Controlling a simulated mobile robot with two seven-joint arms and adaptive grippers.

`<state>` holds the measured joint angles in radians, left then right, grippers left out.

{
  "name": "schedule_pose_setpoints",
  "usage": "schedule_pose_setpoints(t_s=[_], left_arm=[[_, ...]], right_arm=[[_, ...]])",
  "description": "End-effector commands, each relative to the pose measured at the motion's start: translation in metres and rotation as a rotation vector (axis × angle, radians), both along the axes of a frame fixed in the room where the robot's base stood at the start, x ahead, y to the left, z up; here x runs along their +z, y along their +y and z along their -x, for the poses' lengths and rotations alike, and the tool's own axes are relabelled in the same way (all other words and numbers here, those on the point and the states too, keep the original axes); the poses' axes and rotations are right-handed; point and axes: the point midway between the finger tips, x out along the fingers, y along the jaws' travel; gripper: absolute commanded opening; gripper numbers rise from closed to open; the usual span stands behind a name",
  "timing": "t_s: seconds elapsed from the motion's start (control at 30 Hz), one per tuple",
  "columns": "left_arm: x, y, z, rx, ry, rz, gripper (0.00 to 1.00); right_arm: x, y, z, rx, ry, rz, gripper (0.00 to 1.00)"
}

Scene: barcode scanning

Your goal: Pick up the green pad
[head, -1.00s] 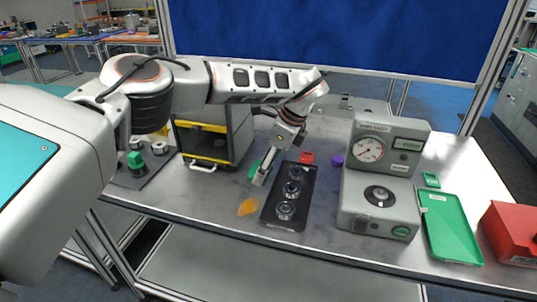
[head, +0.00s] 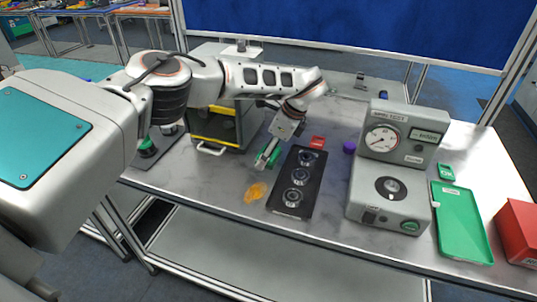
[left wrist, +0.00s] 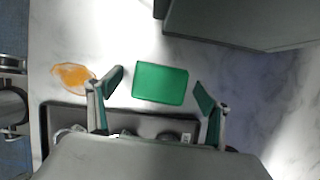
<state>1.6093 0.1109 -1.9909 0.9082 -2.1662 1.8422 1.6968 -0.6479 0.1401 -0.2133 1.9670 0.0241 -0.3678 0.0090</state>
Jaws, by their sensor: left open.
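The green pad (left wrist: 160,83) is a flat green rectangle on the grey marbled table. In the left wrist view it lies between the spread fingertips of my left gripper (left wrist: 158,78), with a gap on each side. My left gripper is open and holds nothing. In the head view my left gripper (head: 263,162) points down near the table, left of the black rack. A green patch beside its fingers (head: 274,156) appears to be the pad, partly hidden there. I cannot tell the exact height of the fingertips above the table. My right gripper is out of view.
The black rack (head: 310,178) with round parts is close beside my left gripper. An orange translucent piece (head: 255,192), a red block (head: 317,142) and a purple piece (head: 349,147) lie nearby. A grey dial machine (head: 355,205), green tray (head: 488,247) and red box (head: 515,230) stand right.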

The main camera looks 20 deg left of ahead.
Motion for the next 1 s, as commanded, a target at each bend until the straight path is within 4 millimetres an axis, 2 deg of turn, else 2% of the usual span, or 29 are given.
schedule_pose_setpoints(t_s=[0.23,0.4,0.77,1.0], left_arm=[[-0.001,0.001,0.000,0.001,0.000,0.000,0.78],[-0.001,0.001,0.000,0.000,0.000,0.000,0.37],[0.000,0.001,0.000,0.001,-0.001,0.000,0.37],[0.019,0.001,-0.001,0.001,-0.003,0.000,0.37]], right_arm=[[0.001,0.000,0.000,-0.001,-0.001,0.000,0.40],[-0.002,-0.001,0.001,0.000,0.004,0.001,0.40],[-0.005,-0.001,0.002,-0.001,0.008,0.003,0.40],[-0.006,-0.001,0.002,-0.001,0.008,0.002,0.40]])
